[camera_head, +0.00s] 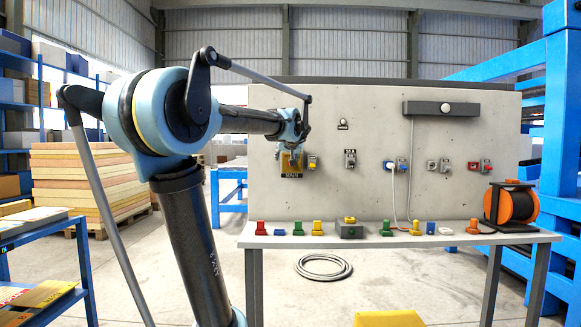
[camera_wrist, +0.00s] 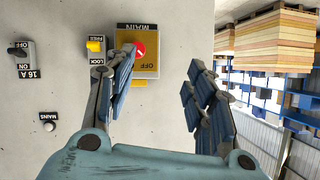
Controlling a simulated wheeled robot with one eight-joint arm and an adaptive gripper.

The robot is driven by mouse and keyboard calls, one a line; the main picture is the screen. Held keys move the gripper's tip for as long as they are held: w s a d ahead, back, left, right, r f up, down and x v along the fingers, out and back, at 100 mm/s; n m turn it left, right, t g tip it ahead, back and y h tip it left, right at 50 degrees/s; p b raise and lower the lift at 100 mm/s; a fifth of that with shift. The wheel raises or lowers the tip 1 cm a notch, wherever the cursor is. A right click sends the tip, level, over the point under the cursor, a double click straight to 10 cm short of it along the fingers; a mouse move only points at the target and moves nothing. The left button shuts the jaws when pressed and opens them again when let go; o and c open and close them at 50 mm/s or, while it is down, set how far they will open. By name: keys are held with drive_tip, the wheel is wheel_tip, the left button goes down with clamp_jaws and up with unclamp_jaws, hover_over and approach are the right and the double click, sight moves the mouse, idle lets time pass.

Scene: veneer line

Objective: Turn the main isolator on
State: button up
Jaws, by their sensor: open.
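The main isolator is a yellow plate with a red round knob, on the pale panel in the wrist view (camera_wrist: 148,66). MAIN and OFF lettering shows upside down there. It also shows in the head view (camera_head: 291,168), partly behind my gripper (camera_head: 296,142). My gripper is open and empty in the wrist view (camera_wrist: 160,62). Its left finger overlaps the plate's left edge and partly hides the knob's side; its right finger is clear of the plate to the right. I cannot tell whether a finger touches the knob. A yellow lock tab (camera_wrist: 95,45) marked LOCK and FREE sits left of the isolator.
A 16 A switch (camera_wrist: 20,50) and a white MAINS lamp (camera_wrist: 48,127) are further left in the wrist view. A table (camera_head: 400,238) below the panel carries several coloured plugs and a cable reel (camera_head: 512,205). Board stacks (camera_head: 90,180) stand at the left.

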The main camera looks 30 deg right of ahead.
drive_tip(key=d+r+h, duration=0.1)
drive_tip(key=d+r, duration=0.1)
drive_tip(key=d, duration=0.2)
drive_tip(key=x, duration=1.6)
drive_tip(key=shift+w+d+f+m, duration=0.15)
drive_tip(key=shift+d+f+m, duration=0.05)
drive_tip(key=shift+f+m, duration=0.15)
drive_tip(key=c, duration=1.1)
